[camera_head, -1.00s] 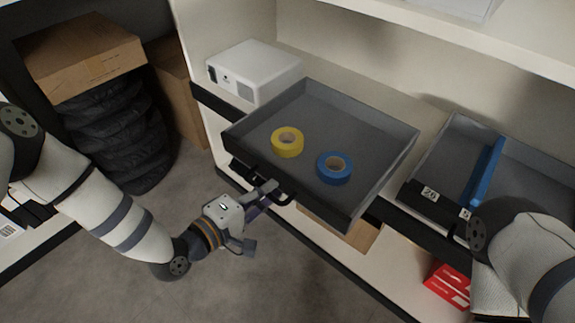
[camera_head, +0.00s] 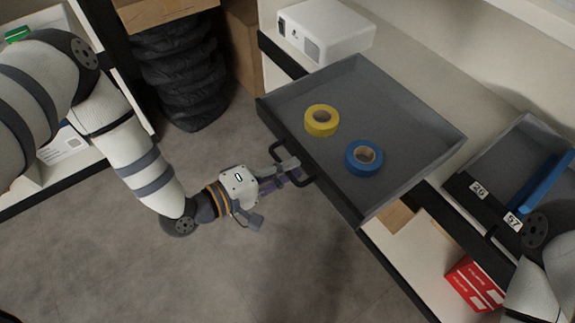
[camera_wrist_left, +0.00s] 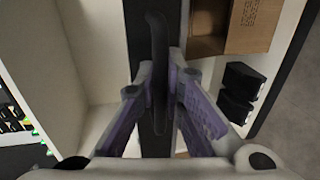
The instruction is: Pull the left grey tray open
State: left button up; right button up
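The left grey tray (camera_head: 415,165) sticks well out past the front of the shelf, level, with a yellow tape roll (camera_head: 322,120) and a blue tape roll (camera_head: 364,157) lying in it. Its black bar handle (camera_head: 280,139) is on the front wall. My left gripper (camera_head: 291,168) is at this handle. In the left wrist view, the purple-padded fingers (camera_wrist_left: 164,92) close in from both sides on the dark handle (camera_wrist_left: 158,50). My right gripper is out of view; only part of my right arm shows at the lower right.
A second grey tray (camera_head: 490,165) with a blue bar sits to the right. A white box (camera_head: 325,30) stands behind the left tray. A red box (camera_head: 474,284) is on the lower shelf. Black tyres (camera_head: 182,75) stand at the left. The floor in front is clear.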

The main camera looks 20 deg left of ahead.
pick_arm(q)
jog(key=o, duration=0.3)
jog(key=shift+o, duration=0.2)
jog(key=v, duration=1.2)
